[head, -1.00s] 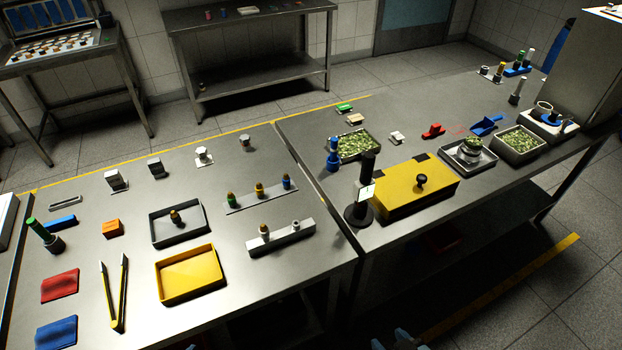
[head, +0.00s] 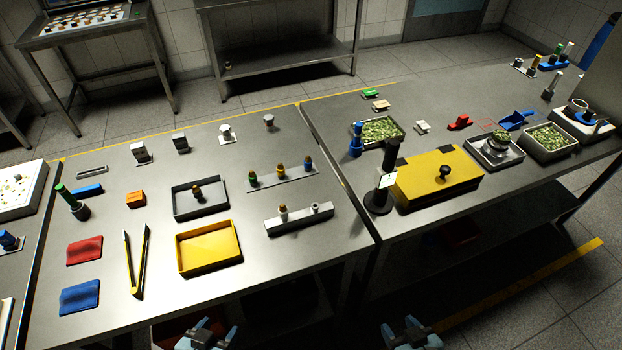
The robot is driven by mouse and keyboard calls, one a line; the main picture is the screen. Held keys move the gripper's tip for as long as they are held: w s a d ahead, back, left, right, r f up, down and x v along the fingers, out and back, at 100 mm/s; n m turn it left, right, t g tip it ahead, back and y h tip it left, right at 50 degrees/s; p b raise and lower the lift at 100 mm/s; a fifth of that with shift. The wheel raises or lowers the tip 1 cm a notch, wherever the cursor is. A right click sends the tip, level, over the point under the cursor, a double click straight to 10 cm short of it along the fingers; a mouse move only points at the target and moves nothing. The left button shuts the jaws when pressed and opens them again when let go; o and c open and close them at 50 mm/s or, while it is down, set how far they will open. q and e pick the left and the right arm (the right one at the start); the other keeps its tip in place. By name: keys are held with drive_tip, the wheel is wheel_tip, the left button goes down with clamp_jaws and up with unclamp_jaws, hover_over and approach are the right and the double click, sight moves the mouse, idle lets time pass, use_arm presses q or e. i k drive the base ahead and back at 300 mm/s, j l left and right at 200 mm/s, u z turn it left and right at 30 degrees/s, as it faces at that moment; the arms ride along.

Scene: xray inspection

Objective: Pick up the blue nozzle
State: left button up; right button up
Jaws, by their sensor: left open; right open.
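The blue nozzle (head: 308,164), with a darker brownish top, stands upright at the right end of a thin metal strip (head: 290,178) on the left table. My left gripper (head: 205,328) is open and empty at the bottom edge, in front of the table and well short of the nozzles. My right gripper (head: 412,328) is open and empty at the bottom, in front of the gap between the tables. Both are partly cut off by the frame.
A grey tray (head: 178,212) with a brass-coloured nozzle, a yellow tray (head: 182,262) and a metal block (head: 270,226) with small fittings lie in front of the strip. Black-and-yellow tongs (head: 131,275) lie left. A yellow box (head: 425,190) and black stand (head: 378,200) occupy the right table.

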sight(308, 161)
drive_tip(key=l+u, duration=0.75)
drive_tip(key=l, duration=0.15)
drive_tip(key=l+u, duration=0.4)
drive_tip(key=k+l+u, duration=0.1)
drive_tip(key=l+u, duration=0.25)
drive_tip(key=l, duration=0.1)
